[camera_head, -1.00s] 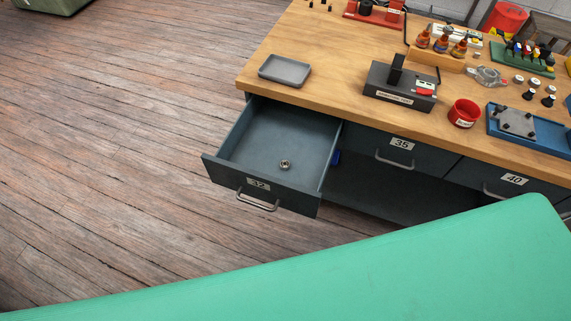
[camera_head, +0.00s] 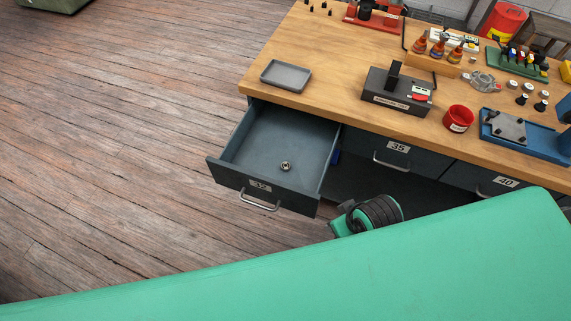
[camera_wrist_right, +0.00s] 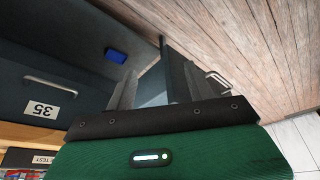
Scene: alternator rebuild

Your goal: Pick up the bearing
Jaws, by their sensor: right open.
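The bearing (camera_head: 286,166), a small metal ring, lies on the floor of the open drawer (camera_head: 262,185) labelled 32, towards its front. In the right wrist view my right gripper (camera_wrist_right: 158,82) is open and empty, with the side of the open drawer showing beyond its fingers. The bearing cannot be seen in that view. In the head view a green and black part of my arm shows to the right of the drawer front, and the right fingertips are not visible there. My left gripper is out of view.
The wooden bench top (camera_head: 340,95) above the drawer holds a grey tray (camera_head: 286,75), a black tester (camera_head: 397,92), a red cup (camera_head: 458,118) and a blue fixture tray (camera_head: 535,140). Shut drawers 35 (camera_head: 395,150) and 40 sit to the right. Floor left of the drawer is clear.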

